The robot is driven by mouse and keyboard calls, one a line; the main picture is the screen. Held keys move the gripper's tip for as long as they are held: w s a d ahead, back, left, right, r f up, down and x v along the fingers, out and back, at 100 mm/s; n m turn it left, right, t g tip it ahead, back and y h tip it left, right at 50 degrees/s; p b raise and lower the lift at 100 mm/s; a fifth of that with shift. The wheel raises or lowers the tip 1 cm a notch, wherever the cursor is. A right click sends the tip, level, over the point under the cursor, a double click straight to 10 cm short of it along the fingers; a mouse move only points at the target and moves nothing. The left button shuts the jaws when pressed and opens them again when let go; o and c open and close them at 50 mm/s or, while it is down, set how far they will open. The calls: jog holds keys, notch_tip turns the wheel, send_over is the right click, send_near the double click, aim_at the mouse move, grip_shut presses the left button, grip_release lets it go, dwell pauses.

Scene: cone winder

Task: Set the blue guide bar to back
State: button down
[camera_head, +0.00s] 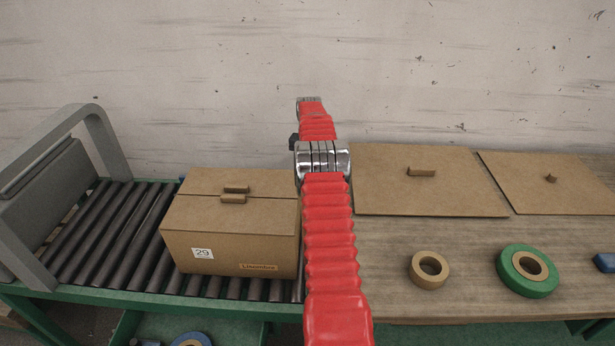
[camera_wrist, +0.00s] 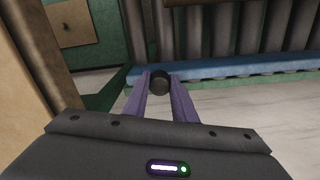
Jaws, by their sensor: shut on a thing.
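The blue guide bar (camera_wrist: 225,70) runs along the edge of the dark rollers in the wrist view. A round black knob (camera_wrist: 159,83) shows at the bar's near side, close to its left end in that view. My gripper (camera_wrist: 160,86) has its two purple fingers closed on the knob, one on each side. In the head view, my red arm reaches away toward the wall and hides my gripper. Only a small blue bit (camera_head: 181,179) shows behind the carton there, and I cannot tell if it is the bar.
A closed carton (camera_head: 235,240) labelled 29 stands on the roller conveyor (camera_head: 110,232), left of my arm. A grey arch (camera_head: 105,140) spans the conveyor's left end. On the right wooden table (camera_head: 385,295) lie cardboard panels (camera_head: 430,195), a tan ring (camera_head: 415,270) and a green ring (camera_head: 512,278).

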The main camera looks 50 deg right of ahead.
jog(key=shift+w+d+r, duration=0.1)
jog(key=shift+w+d, duration=0.7)
jog(key=shift+d, duration=0.1)
jog(key=c, duration=1.5)
grip_release()
jog(key=shift+o, duration=0.2)
